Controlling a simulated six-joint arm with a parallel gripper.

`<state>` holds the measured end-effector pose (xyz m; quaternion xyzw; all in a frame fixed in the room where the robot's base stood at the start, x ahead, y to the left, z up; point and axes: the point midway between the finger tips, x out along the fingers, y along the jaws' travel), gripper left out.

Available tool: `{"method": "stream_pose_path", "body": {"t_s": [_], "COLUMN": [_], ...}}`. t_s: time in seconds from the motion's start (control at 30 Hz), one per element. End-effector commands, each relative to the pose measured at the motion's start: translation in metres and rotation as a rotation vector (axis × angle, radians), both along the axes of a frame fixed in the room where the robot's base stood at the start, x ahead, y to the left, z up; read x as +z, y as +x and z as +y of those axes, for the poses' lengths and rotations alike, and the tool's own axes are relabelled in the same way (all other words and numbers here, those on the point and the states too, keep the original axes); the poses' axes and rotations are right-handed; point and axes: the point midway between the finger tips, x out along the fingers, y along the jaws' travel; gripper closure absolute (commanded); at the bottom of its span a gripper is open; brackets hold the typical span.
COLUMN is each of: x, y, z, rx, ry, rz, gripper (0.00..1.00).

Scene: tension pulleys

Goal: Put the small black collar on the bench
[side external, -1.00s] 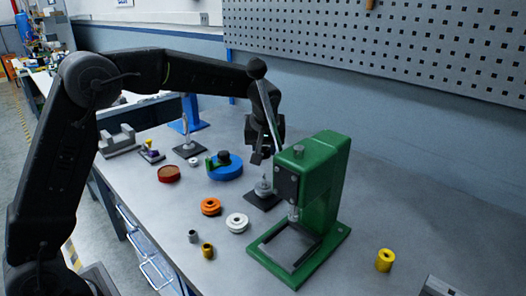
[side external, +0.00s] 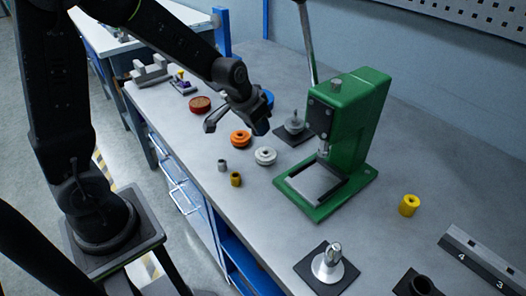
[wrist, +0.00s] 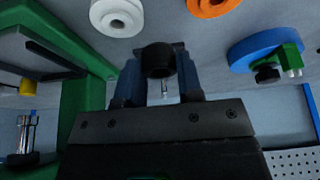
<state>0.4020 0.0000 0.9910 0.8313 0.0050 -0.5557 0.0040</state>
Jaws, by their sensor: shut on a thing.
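The small black collar (wrist: 157,60) is a short dark ring with a hole. In the wrist view it sits between the two fingertips of my gripper (wrist: 159,68), which is shut on it. In the side view my gripper (side external: 262,127) points down over the bench (side external: 330,235), near the white pulley (side external: 265,156) and the orange pulley (side external: 241,138). The collar cannot be made out there. The grey pulley on its black base plate (side external: 294,127) stands to the right of my gripper.
The green press (side external: 349,130) stands close on the right. A grey bush (side external: 222,165) and a brass bush (side external: 236,179) stand in front. A yellow bush (side external: 409,205), a metal post on a black plate (side external: 328,265) and a numbered rack (side external: 480,258) are farther right. Bench between them is bare.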

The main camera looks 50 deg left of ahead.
Motion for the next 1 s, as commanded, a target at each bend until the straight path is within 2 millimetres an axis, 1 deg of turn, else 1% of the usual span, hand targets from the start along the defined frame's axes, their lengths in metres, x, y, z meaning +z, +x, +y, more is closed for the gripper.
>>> {"method": "stream_pose_path", "body": {"t_s": [0.07, 0.17, 0.27, 0.3, 0.37, 0.4, 0.5, 0.6, 0.7, 0.77, 0.87, 1.0], "x": [0.002, 0.008, 0.018, 0.023, 0.029, 0.034, 0.043, 0.050, 0.051, 0.049, 0.038, 0.019], "y": [0.002, 0.010, 0.020, 0.023, 0.027, 0.028, 0.029, 0.028, 0.029, 0.033, 0.044, 0.065], "z": [0.007, 0.027, 0.059, 0.074, 0.096, 0.111, 0.142, 0.163, 0.172, 0.169, 0.156, 0.132], "rx": [0.022, 0.111, 0.257, 0.324, 0.422, 0.485, 0.624, 0.720, 0.769, 0.780, 0.779, 0.777], "ry": [-0.002, -0.010, -0.017, -0.018, -0.018, -0.016, -0.009, -0.002, 0.001, 0.002, 0.002, 0.002], "rz": [-0.001, 0.003, 0.009, 0.011, 0.012, 0.012, 0.009, 0.003, 0.001, 0.001, 0.002, 0.002], "gripper": [0.88, 0.88, 0.88, 0.88, 0.88, 0.88, 0.88, 0.88, 0.88, 0.88, 0.88, 0.88]}}
